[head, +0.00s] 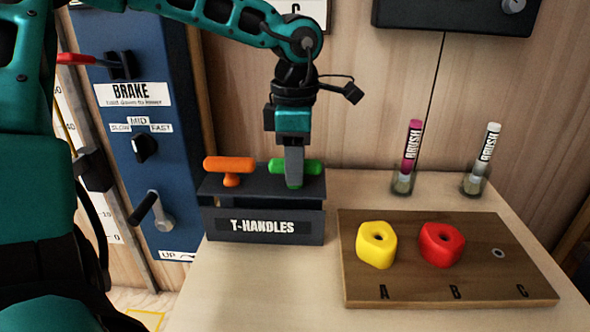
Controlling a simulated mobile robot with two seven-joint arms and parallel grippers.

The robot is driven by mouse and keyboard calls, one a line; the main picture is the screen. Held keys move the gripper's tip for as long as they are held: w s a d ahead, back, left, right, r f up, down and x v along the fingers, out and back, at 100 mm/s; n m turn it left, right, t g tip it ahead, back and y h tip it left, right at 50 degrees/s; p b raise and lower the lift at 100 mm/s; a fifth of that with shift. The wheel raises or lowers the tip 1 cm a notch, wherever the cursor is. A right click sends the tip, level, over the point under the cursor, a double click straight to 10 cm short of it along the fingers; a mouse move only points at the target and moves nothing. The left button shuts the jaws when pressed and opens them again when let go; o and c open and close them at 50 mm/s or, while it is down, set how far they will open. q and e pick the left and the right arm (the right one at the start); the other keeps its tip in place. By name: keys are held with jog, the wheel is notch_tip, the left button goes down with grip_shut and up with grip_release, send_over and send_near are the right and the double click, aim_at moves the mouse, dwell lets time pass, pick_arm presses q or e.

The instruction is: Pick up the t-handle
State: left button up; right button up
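A dark rack (217,222) labelled "T-HANDLES" stands at the back left of the table. It holds an orange t-handle (229,168) on its left and a green t-handle (312,167) on its right, both with the crossbar up. My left gripper (294,180) points straight down at the green t-handle. A finger covers the middle of its crossbar, and green shows on both sides. The far finger is hidden, so I cannot tell whether the gripper is closed on it. My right gripper is out of view.
A wooden board (450,290) marked A, B, C carries a yellow hold (376,245) and a red hold (441,245). A blue brake panel (150,110) rises left of the rack. The front table is clear.

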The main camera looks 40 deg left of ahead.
pick_arm(q)
grip_shut()
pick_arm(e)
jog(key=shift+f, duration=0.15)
pick_arm(q)
jog(key=shift+r, duration=0.1)
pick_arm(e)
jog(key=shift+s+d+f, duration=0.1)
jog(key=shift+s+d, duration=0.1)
pick_arm(q)
notch_tip(320, 180, up, 20)
jog(key=p, duration=0.3)
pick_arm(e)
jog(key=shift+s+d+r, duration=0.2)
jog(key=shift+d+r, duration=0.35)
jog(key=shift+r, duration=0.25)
pick_arm(q)
jog(key=shift+c, duration=0.5)
grip_release()
grip_shut()
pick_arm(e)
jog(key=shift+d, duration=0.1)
